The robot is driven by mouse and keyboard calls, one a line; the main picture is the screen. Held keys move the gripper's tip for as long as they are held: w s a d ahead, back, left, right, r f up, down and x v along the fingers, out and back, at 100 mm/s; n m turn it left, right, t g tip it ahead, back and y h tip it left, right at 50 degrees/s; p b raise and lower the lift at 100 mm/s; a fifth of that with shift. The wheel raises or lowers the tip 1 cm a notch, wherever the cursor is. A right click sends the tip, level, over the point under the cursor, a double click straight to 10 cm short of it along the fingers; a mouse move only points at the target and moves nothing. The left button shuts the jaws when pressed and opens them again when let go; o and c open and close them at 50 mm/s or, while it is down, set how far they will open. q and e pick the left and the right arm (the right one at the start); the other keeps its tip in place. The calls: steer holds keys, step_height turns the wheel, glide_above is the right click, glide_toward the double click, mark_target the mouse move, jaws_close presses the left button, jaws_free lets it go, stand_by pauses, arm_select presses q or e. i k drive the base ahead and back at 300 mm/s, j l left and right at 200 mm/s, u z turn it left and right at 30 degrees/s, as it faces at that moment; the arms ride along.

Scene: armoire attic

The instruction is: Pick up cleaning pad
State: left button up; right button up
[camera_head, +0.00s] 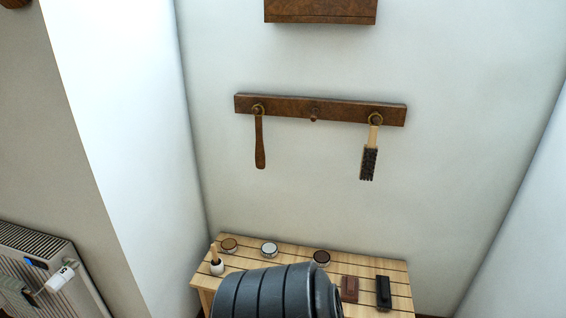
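Two small blocks lie on the right part of a slatted wooden bench (368,268) at the bottom of the head view. One is a reddish-brown block (349,289), the other a black block (383,292). Either may be the cleaning pad; I cannot tell which. The brown block lies close beside my dark grey ribbed arm part, which covers the middle front of the bench. Neither of my grippers shows in this view.
Three round tins, brown-topped (229,245), white-topped (269,250) and dark-topped (321,258), stand along the bench's back. A small pot with a wooden handle (216,262) stands left. A shoehorn (259,143) and brush (369,155) hang above. A radiator (40,262) is at left.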

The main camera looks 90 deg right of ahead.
mark_target(349, 292)
steer(key=z, duration=3.4)
steer(key=i+z, duration=0.1)
steer(key=z, duration=0.2)
steer(key=i+j+z, duration=0.3)
steer(key=j, duration=0.3)
steer(key=i+j+z, duration=0.35)
steer(key=j, duration=0.3)
steer(key=l, duration=0.15)
steer(key=k+z, duration=0.05)
